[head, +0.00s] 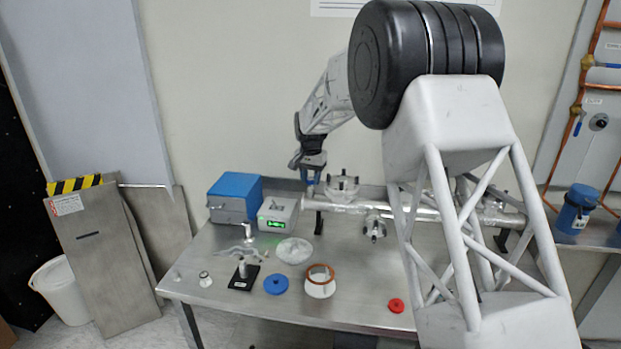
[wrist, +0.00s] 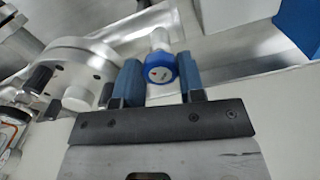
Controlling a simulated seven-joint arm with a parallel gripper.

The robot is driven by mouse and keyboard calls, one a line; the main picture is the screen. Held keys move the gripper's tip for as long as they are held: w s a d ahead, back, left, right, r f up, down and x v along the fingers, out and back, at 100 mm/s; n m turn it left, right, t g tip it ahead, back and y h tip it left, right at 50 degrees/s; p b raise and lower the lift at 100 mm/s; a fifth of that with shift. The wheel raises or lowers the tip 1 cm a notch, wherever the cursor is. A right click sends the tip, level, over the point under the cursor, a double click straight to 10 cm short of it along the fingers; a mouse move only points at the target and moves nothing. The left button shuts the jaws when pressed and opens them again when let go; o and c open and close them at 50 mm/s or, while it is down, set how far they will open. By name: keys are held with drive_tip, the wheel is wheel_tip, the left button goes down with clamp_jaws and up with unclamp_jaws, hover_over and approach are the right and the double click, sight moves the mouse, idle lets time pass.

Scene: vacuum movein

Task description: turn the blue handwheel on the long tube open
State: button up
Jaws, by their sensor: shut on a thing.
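The blue handwheel (wrist: 161,68) shows in the wrist view between the two blue fingers of my gripper (wrist: 160,85), which is shut on it. A pale stem (wrist: 160,39) runs from the handwheel away from the gripper. In the head view my gripper (head: 311,172) points down at the left end of the long metal tube (head: 345,208). The handwheel is hidden there behind the fingers. The tube lies along the back of the steel table and is partly covered by my arm. A flange (wrist: 80,65) stands left of the gripper in the wrist view.
A blue box (head: 235,188) and a grey box with a green display (head: 278,214) stand left of the tube. A blue disc (head: 276,284), a copper-coloured ring (head: 320,274), a clear dish (head: 294,250) and a red disc (head: 396,305) lie in front.

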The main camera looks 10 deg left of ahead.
sight(312, 179)
drive_tip(key=n, duration=1.3)
drive_tip(key=shift+d+n, duration=0.1)
drive_tip(key=shift+n, duration=0.3)
drive_tip(key=n, duration=0.6)
drive_tip(key=shift+w, duration=0.1)
drive_tip(key=n, duration=0.7)
drive_tip(key=o, duration=0.9)
drive_tip(key=shift+r, duration=3.9)
